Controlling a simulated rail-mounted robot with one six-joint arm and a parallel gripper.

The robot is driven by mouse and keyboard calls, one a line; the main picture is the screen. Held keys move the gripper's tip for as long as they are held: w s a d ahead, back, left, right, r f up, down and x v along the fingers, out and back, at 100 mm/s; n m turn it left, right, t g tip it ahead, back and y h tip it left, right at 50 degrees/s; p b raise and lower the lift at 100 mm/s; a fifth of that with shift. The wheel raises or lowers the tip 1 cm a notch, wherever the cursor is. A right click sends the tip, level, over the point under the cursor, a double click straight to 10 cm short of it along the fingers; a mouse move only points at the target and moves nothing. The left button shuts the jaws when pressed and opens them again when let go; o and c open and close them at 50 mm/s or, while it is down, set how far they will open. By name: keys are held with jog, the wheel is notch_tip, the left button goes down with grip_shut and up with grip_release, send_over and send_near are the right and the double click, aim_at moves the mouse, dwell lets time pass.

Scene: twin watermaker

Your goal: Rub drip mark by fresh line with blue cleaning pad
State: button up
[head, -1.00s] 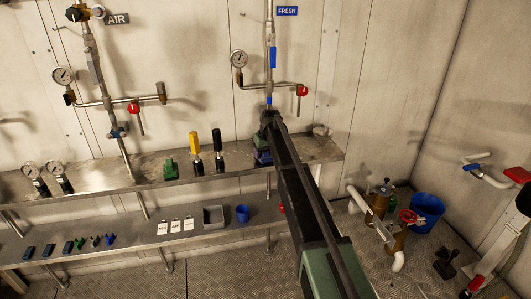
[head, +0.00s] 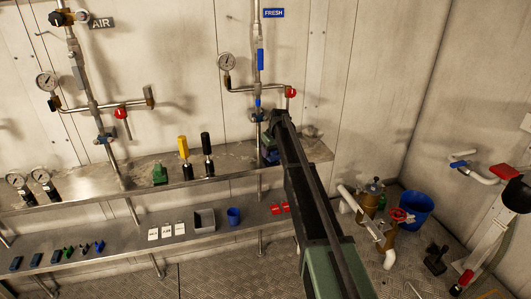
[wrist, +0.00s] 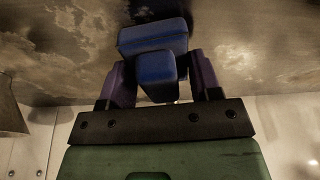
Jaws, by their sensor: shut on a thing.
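The blue cleaning pad (wrist: 153,38) has a block-shaped grip, which sits between the two purple fingers of my gripper (wrist: 162,76) in the wrist view. My gripper is shut on it. In the head view my gripper (head: 270,150) is low over the right part of the upper shelf, just right of the fresh line (head: 258,75). The pad (head: 271,158) shows there as a small blue patch, partly hidden by my arm. The pad is at or close to the stained shelf surface; I cannot tell whether it touches. I cannot single out the drip mark among the blotches.
A gauge (head: 227,62) and red-handled valve (head: 291,92) are above. A blue bucket (head: 414,210) stands at right.

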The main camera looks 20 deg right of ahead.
aim_at(253, 160)
jog(key=shift+d, duration=0.2)
jog(key=shift+f, duration=0.15)
jog(key=shift+a, duration=0.1)
jog(key=shift+a, duration=2.05)
jog(key=shift+s+a, duration=0.15)
jog(key=shift+a, duration=1.75)
jog(key=p+v, duration=0.2)
jog(key=w+p+v, duration=0.1)
jog(key=v, duration=0.1)
jog(key=p+v, duration=0.1)
jog(key=p, duration=0.1)
jog(key=shift+w+a+r+p, duration=0.1)
jog(key=shift+a+r+p, duration=0.2)
jog(key=shift+r, duration=0.25)
